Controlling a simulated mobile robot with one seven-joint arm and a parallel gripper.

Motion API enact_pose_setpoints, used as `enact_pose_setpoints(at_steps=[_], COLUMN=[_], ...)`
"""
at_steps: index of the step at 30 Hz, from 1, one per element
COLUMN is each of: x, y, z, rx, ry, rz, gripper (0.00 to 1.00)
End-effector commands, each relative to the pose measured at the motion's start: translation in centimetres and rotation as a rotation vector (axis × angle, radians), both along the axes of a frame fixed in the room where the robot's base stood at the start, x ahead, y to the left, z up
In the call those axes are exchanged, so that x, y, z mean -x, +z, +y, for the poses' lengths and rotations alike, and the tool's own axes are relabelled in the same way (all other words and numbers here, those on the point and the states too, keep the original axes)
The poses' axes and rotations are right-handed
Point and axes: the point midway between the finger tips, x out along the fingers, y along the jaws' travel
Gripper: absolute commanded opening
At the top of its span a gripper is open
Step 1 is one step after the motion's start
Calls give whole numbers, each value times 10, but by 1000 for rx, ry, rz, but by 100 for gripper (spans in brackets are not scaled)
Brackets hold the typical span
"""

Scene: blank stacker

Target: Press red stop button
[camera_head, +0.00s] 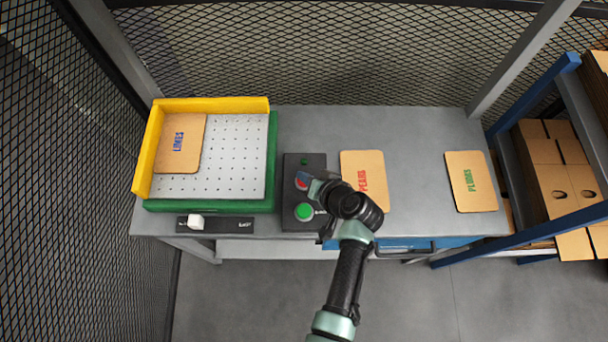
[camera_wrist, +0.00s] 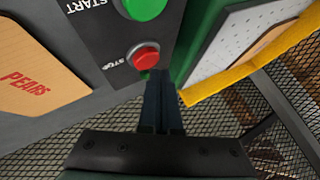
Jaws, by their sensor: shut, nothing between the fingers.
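The red stop button (camera_wrist: 144,58) sits on a dark control panel (camera_wrist: 105,45) in the wrist view, with the word STOP beside it. In the head view the red button (camera_head: 301,183) is partly covered by my gripper. My gripper (camera_wrist: 160,75) is shut and empty, its fingertips just beside and below the red button in the wrist view. In the head view my gripper (camera_head: 310,178) is over the panel at the red button. I cannot tell whether the fingertips touch it. The green start button (camera_head: 304,211) is on the same panel, nearer the front edge.
A white-knobbed slider (camera_head: 196,222) is at the front left. Mesh surrounds the table.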

Motion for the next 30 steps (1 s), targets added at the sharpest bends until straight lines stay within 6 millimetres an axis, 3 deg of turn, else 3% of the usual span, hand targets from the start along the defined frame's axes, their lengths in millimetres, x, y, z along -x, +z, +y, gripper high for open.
enact_pose_setpoints(at_steps=[13,27,30], x=[0,0,0], y=[7,52,54], z=[0,0,0], rx=[0,0,0], ry=[-1,-1,-1], rz=[-1,-2,-1], gripper=[0,0,0])
